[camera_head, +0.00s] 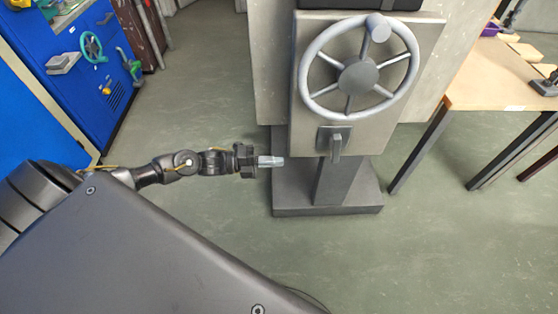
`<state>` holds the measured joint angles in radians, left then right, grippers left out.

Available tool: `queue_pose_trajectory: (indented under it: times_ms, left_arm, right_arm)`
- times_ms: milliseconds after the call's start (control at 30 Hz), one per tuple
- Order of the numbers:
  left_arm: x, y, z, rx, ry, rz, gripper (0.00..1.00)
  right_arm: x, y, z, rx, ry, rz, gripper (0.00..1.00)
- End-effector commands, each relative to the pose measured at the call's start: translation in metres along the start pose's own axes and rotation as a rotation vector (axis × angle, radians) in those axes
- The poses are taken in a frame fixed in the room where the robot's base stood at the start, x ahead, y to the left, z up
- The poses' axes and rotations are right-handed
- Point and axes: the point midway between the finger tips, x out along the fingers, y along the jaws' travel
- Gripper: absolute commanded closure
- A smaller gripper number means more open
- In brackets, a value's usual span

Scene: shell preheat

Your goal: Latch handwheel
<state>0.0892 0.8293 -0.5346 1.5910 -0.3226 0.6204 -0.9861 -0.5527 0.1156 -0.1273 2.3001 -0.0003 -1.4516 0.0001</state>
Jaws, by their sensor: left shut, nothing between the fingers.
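The grey handwheel (303,83) with several spokes is on the front panel of a grey stand, at the upper middle right of the head view. A round knob (378,26) sticks out at the top right of its rim. A small latch lever (336,146) hangs down from a dark plate below the wheel. My left gripper (282,161) is shut and empty. It appears left of the latch lever and below the wheel, apart from both in the picture. My right gripper is not in view.
The stand's base plate (325,210) rests on the green floor. A wooden table (490,75) with dark legs stands at the right. A blue cabinet (75,70) with a small green wheel is at the upper left. The floor at the lower right is clear.

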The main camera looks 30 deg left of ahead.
Motion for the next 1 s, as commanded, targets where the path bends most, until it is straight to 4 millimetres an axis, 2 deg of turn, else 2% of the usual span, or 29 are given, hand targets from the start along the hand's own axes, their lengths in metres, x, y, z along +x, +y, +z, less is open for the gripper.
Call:
queue_pose_trajectory:
  times_ms: [233, 367, 500, 600, 667, 767, 900, 1000]
  left_arm:
    - [0.002, 0.002, -0.002, -0.011, -0.009, 0.004, 1.00]
    - [0.017, 0.014, -0.011, -0.100, -0.080, 0.040, 1.00]
    - [0.038, 0.038, -0.029, -0.334, -0.278, 0.119, 1.00]
    - [0.039, 0.057, -0.045, -0.580, -0.492, 0.182, 1.00]
    - [0.032, 0.069, -0.056, -0.743, -0.636, 0.217, 1.00]
    - [0.007, 0.086, -0.079, -1.015, -0.881, 0.265, 1.00]
    - [-0.037, 0.103, -0.122, -1.355, -1.199, 0.318, 1.00]
    - [-0.065, 0.108, -0.154, -1.538, -1.383, 0.347, 1.00]
  right_arm:
    - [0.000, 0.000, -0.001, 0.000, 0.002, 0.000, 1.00]
    - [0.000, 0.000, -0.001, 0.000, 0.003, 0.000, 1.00]
    - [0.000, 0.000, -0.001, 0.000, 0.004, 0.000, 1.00]
    - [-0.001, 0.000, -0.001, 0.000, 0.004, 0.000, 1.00]
    - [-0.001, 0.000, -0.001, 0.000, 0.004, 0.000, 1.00]
    - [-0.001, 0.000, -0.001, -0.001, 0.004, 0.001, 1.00]
    - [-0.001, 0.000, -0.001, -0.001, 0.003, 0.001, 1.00]
    - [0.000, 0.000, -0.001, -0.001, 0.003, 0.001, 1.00]
